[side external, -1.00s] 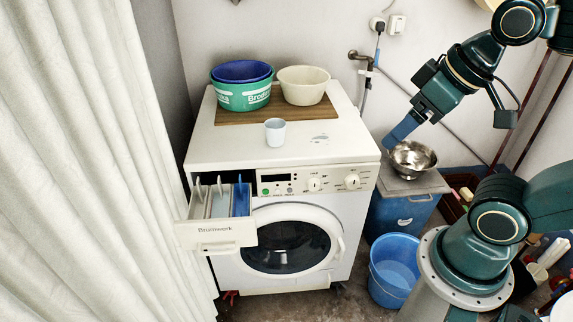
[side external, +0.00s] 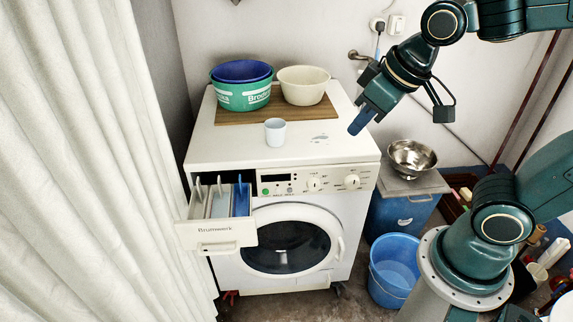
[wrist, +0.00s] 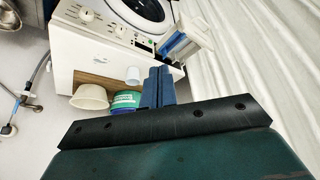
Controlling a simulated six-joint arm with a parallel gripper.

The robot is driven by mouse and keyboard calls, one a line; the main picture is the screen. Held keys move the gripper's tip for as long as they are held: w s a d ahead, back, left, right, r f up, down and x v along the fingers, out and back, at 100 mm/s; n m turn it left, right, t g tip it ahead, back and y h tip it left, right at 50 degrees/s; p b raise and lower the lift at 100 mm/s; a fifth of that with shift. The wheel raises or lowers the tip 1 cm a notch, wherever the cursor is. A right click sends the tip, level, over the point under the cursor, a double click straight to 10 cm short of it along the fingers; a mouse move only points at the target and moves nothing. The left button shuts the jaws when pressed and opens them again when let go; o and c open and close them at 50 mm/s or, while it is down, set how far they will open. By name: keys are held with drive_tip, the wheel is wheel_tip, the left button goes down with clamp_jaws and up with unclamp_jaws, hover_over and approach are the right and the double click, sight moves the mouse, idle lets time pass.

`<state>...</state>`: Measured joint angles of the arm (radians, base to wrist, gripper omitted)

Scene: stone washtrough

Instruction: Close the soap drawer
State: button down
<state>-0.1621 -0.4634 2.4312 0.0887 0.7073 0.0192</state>
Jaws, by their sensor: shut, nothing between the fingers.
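The soap drawer (side external: 216,236) is pulled out at the upper left front of the white washing machine (side external: 330,215). Its front panel is upright, and compartments with a blue insert show behind it. The drawer also shows in the wrist view (wrist: 188,45), up and to the right of the fingers. My gripper (side external: 355,131) is shut and empty, with blue fingers pointing down. In the side view it appears over the machine top's right part, well to the right of the drawer and above it. My gripper's fingers also show in the wrist view (wrist: 158,82).
On the machine top stand a cup (side external: 275,132), a green tub (side external: 241,95) and a cream bowl (side external: 304,86). A curtain (side external: 85,160) hangs close to the drawer's left. A steel bowl (side external: 411,158) and a blue bucket (side external: 394,270) are to the right.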

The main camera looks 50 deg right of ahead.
drive_tip(key=w+a+f+n, duration=0.5)
drive_tip(key=w+a+f, duration=0.9)
drive_tip(key=a+f, duration=0.35)
drive_tip(key=s+a+f+n+t, duration=0.1)
drive_tip(key=a+f, duration=0.4)
drive_tip(key=f, duration=0.5)
drive_tip(key=shift+a+n+h, duration=0.3)
drive_tip(key=shift+a+n, duration=0.1)
drive_tip(key=shift+n, duration=0.3)
drive_tip(key=shift+f, duration=0.15)
drive_tip(key=w+d+f, duration=0.3)
drive_tip(key=w+f, duration=0.5)
drive_tip(key=f, duration=0.1)
drive_tip(key=shift+w+d, duration=0.15)
